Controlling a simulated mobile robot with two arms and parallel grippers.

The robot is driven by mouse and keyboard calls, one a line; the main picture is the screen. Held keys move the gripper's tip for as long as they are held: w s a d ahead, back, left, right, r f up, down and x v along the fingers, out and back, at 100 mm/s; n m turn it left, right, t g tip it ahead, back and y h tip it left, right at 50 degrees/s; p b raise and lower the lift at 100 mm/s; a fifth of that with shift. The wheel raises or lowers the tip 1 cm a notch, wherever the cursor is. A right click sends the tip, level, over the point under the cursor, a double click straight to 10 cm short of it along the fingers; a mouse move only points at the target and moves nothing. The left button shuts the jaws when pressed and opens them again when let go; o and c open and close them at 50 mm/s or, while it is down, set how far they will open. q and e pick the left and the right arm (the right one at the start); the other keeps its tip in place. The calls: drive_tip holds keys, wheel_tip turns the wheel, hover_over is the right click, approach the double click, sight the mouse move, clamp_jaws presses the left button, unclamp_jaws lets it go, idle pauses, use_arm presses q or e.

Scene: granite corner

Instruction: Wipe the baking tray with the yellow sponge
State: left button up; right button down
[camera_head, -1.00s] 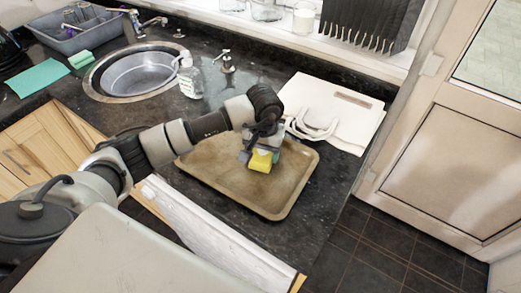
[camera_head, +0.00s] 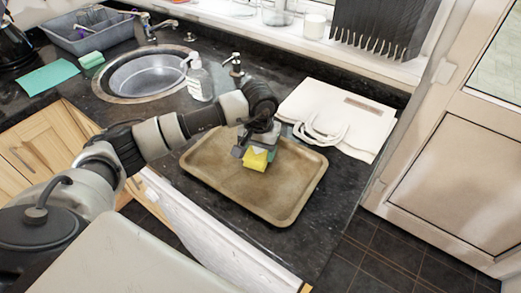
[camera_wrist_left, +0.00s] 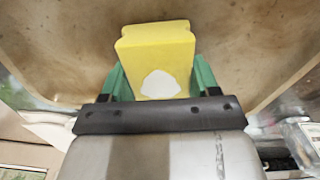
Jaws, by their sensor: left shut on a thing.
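The brown baking tray (camera_head: 285,195) lies on the dark counter and has a stained, mottled surface. My left gripper (camera_head: 258,148) is over the middle-back part of the tray and is shut on the yellow sponge (camera_head: 255,160). In the left wrist view the sponge (camera_wrist_left: 155,50) sits between the green fingers of the gripper (camera_wrist_left: 155,80), with a pale patch on its near face. The tray (camera_wrist_left: 60,50) fills the background there. I cannot tell whether the sponge touches the tray. My right gripper is not in view.
A white bag (camera_head: 345,110) with looped handles lies behind the tray. A soap bottle (camera_head: 199,80) stands beside the round sink (camera_head: 148,76). A green cloth (camera_head: 48,77), a green sponge (camera_head: 91,60) and a grey basin (camera_head: 90,35) are at the left. Bare counter shows right of the tray.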

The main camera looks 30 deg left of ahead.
use_arm(q)
drive_tip(key=shift+r+p, duration=1.35)
drive_tip(key=shift+r, duration=1.65)
drive_tip(key=shift+r+p, duration=0.4)
drive_tip(key=shift+r, duration=1.1)
